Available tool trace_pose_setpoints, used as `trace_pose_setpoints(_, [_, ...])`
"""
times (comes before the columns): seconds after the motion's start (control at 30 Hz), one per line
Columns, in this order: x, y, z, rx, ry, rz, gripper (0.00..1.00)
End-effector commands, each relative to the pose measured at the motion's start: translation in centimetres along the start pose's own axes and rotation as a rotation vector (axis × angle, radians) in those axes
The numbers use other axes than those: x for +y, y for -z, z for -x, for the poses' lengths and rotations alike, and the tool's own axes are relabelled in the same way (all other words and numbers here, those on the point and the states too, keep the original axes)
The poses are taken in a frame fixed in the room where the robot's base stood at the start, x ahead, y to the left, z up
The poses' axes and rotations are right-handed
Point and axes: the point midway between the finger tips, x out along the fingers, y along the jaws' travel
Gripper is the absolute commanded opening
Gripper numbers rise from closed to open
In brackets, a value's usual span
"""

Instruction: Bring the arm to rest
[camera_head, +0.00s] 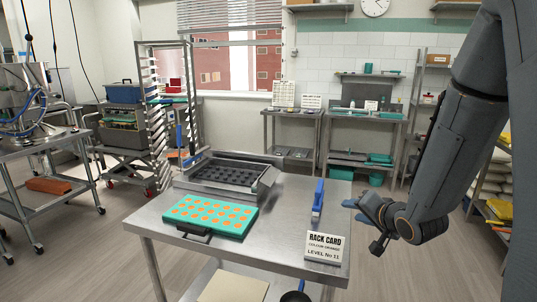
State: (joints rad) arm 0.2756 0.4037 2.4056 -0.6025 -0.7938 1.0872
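My arm (450,150) comes in from the upper right and hangs folded down at the right side of the metal table. My gripper (366,209) is at its lower end, just right of the table's right edge. Its fingers point left.
The metal table (280,235) bears a teal tray of orange pieces (211,215), a metal tray with a dark mould (228,176), a blue-handled tool (318,197) and a rack card (325,247). A tall rack (161,110) stands behind. Shelving (490,200) is at right.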

Motion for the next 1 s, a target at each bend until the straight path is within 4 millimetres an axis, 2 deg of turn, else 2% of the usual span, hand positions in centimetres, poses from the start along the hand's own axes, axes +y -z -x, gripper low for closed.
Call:
trace_pose_setpoints(0.17, [1.5,-2.7,3.3,-0.108,-0.257,0.258,0.38])
trace_pose_setpoints(0.3, [2.5,-6.1,7.1,-0.273,-0.404,0.421,0.38])
trace_pose_setpoints(0.47, [2.7,-10.4,11.7,-0.485,-0.48,0.55,0.38])
trace_pose_setpoints(0.67, [1.9,-15.4,17.3,-0.741,-0.475,0.666,0.38])
trace_pose_setpoints(0.7, [3.1,-16.0,16.3,-0.747,-0.485,0.656,0.38])
trace_pose_setpoints(1.0, [7.5,-19.9,14.3,-0.846,-0.525,0.629,0.38])
